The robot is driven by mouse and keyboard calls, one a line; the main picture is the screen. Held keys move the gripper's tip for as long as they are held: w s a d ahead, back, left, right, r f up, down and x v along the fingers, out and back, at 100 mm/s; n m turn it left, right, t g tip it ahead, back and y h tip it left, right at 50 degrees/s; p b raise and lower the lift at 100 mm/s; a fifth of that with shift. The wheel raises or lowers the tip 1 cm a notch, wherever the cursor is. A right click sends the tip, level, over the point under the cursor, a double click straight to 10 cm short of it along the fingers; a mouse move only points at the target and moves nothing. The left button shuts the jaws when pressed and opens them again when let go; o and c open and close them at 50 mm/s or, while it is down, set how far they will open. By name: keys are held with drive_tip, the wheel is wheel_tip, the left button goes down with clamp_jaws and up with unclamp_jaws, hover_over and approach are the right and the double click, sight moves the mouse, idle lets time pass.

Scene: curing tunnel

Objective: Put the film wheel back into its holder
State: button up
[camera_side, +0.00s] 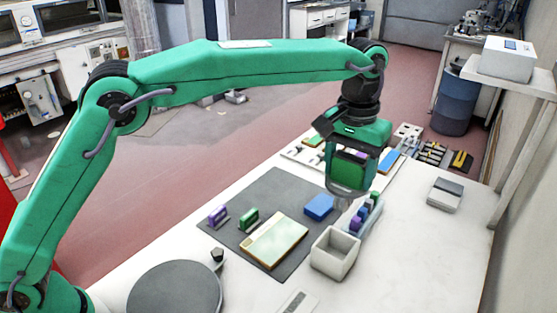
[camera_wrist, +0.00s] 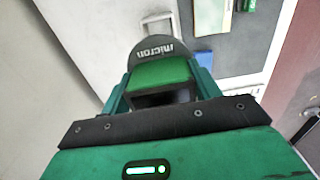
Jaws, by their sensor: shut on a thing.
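A dark grey disc with the white word "micron" (camera_wrist: 160,42), which looks like the film wheel, sits at the fingertips in the wrist view. My gripper (camera_side: 350,184) is shut on it above the white bench, at the back right of the dark mat. In the side view the jaws hide most of the wheel. A pale rack (camera_side: 352,222) with purple, blue and green pieces stands below and right of my gripper. I cannot tell whether this rack is the wheel's holder.
An open pale box (camera_side: 335,254) stands in front of the rack. The dark mat (camera_side: 268,190) bears a yellowish pad (camera_side: 273,240), a blue block (camera_side: 319,207), a green block (camera_side: 248,219) and a purple block (camera_side: 217,215). A grey round plate (camera_side: 175,290) lies at the front. The right bench is mostly clear.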

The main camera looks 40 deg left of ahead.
sight(346, 187)
drive_tip(key=shift+f, duration=2.3)
drive_tip(key=shift+f, duration=6.05)
